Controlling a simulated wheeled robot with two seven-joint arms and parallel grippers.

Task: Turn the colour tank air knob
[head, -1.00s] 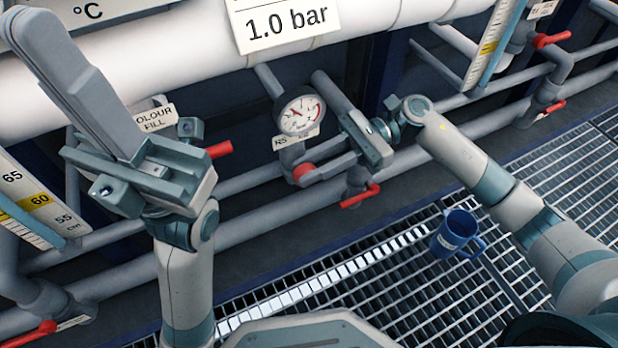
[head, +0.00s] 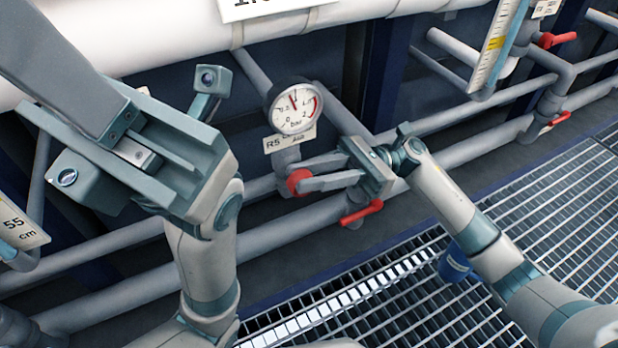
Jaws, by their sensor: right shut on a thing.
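The red round air knob (head: 294,183) sits on the pipe below a round pressure gauge (head: 294,107). Its needle stands close to the 1 mark.
A red lever handle (head: 362,213) hangs just below my right gripper. More red handles (head: 557,40) are on the pipes at right. A blue mug (head: 455,265) stands on the floor grating, partly behind my right arm. A level scale (head: 18,228) is at left.

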